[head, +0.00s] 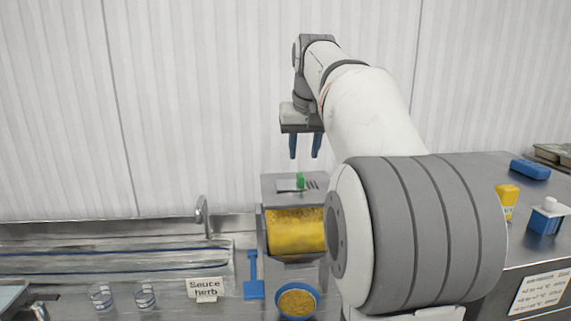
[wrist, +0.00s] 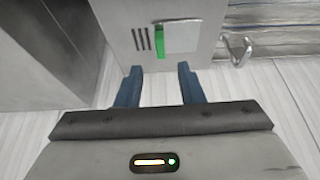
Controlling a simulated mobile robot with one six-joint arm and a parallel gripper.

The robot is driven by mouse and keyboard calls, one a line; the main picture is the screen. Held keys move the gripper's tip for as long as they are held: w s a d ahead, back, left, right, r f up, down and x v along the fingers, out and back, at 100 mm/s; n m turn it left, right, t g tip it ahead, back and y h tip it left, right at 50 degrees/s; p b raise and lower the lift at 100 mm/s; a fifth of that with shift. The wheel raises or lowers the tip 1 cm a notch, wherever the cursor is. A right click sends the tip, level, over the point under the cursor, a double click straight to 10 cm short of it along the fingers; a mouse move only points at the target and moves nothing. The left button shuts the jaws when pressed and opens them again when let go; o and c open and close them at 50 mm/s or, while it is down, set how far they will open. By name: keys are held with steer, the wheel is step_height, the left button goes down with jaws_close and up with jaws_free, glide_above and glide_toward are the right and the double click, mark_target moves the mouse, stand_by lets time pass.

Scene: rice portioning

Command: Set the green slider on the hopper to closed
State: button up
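The hopper (head: 268,189) is a grey metal box with a yellow grain-filled front, standing at the middle of the counter. Its green slider (head: 300,180) sits on the top, beside a light plate and several dark slots; the slider also shows in the wrist view (wrist: 160,47). My gripper (head: 305,147) is above the hopper top, pointing down, with its two blue fingers apart and nothing between them. In the wrist view, my gripper (wrist: 160,71) has the slider just beyond its fingertips, roughly centred between them. They do not appear to touch.
A bowl of grain (head: 297,300) stands in front of the hopper, with a blue scoop (head: 254,277) to its left. A sign (head: 206,289), two glasses and a tap (head: 203,216) are further left. A yellow container (head: 507,200) and blue items stand at the right.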

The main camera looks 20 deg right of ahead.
mark_target(301, 175)
steer(key=x, duration=0.7)
steer(key=shift+w+f, duration=0.1)
steer(key=shift+f, duration=0.1)
steer(key=shift+c, duration=0.5)
jaws_close()
